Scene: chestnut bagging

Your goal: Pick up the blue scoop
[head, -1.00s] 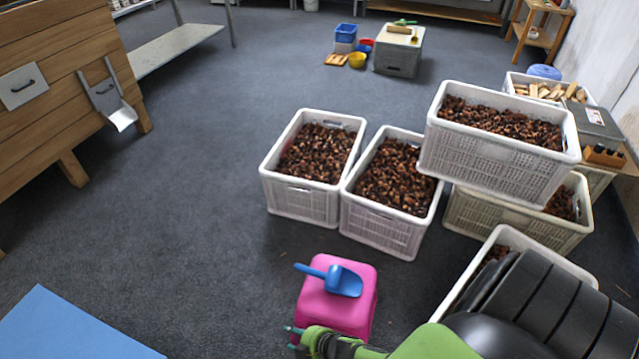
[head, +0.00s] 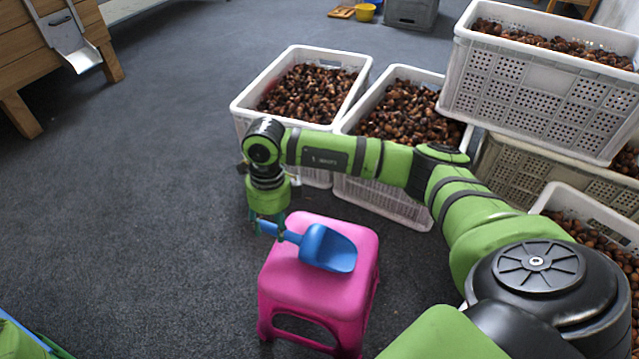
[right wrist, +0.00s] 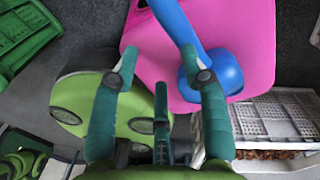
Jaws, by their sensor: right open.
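The blue scoop (head: 328,250) lies on top of the pink stool (head: 310,287), its handle pointing left in the head view. My right gripper (head: 268,232) points down at the handle, just over the stool's left edge. I cannot tell whether a finger touches the scoop. My left gripper is not in view.
White crates of chestnuts (head: 240,118) stand just behind the stool and my right arm. A white crate (head: 545,85) is stacked on another at the right. A wooden unit with a metal chute (head: 75,48) is at the upper left. The grey floor left of the stool is clear.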

